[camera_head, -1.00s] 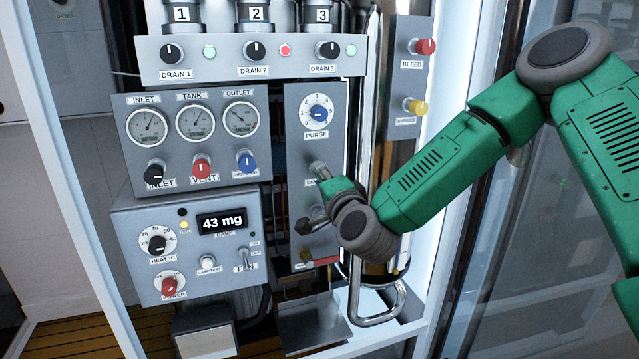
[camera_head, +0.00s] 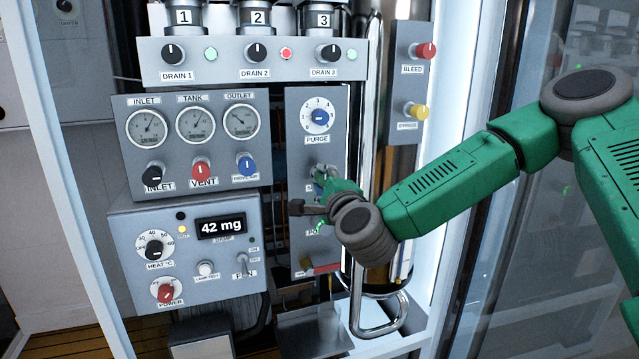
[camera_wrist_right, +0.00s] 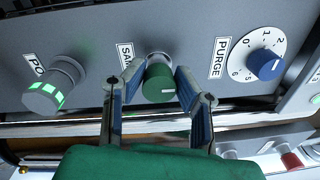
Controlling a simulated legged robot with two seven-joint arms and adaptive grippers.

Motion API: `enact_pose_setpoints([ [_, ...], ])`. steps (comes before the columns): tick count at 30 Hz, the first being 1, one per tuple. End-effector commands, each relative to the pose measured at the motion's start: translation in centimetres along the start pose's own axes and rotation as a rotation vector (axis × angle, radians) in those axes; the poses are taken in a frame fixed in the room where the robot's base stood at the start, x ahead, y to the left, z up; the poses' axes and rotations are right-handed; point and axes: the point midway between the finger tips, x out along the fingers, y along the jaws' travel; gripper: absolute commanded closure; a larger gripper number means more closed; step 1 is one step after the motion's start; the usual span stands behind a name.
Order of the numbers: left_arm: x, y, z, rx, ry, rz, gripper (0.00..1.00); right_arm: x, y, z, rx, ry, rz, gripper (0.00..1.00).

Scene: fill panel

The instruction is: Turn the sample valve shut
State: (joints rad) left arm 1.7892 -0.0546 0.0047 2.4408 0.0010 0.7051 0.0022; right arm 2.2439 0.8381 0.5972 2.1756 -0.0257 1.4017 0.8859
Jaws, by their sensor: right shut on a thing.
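The sample valve (camera_wrist_right: 160,82) is a green knob with a white pointer line on a grey panel, its label partly covered, in the right wrist view. My right gripper (camera_wrist_right: 158,78) has one finger on each side of the knob and is shut on it. In the head view my right gripper (camera_head: 322,174) reaches the narrow panel below the purge dial, and the hand hides most of the valve and its label. My left gripper is in neither view.
The blue purge dial (camera_head: 320,118) sits just above the hand. A silver knob with lit green segments (camera_wrist_right: 54,85) is on the valve's other side. A vertical metal handle (camera_head: 362,200) stands close right of the panel. The display (camera_head: 221,226) reads 42 mg.

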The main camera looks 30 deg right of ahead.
Motion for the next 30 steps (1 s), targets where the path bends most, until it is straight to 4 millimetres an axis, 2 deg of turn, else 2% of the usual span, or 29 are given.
enact_pose_setpoints([
  [10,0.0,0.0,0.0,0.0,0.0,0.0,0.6,0.0,0.3,-0.5,0.002,0.012,0.005,1.0],
  [11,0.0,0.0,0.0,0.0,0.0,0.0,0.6,0.0,0.3,-0.5,0.002,0.012,0.005,0.71],
  [12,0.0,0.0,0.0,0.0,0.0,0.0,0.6,0.0,0.3,-0.5,0.002,0.012,0.005,0.57],
  [13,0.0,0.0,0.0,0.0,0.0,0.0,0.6,0.0,0.3,-0.4,0.002,0.011,0.005,0.53],
  [23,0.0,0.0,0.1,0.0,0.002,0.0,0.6,-0.2,0.2,-0.1,0.0,0.004,0.005,0.53],
  [26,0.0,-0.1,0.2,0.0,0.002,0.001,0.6,-1.2,0.2,-0.1,0.0,0.003,0.005,0.53],
  [30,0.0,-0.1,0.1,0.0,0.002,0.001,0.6,-3.6,0.3,-0.2,0.001,0.003,0.006,0.53],
])
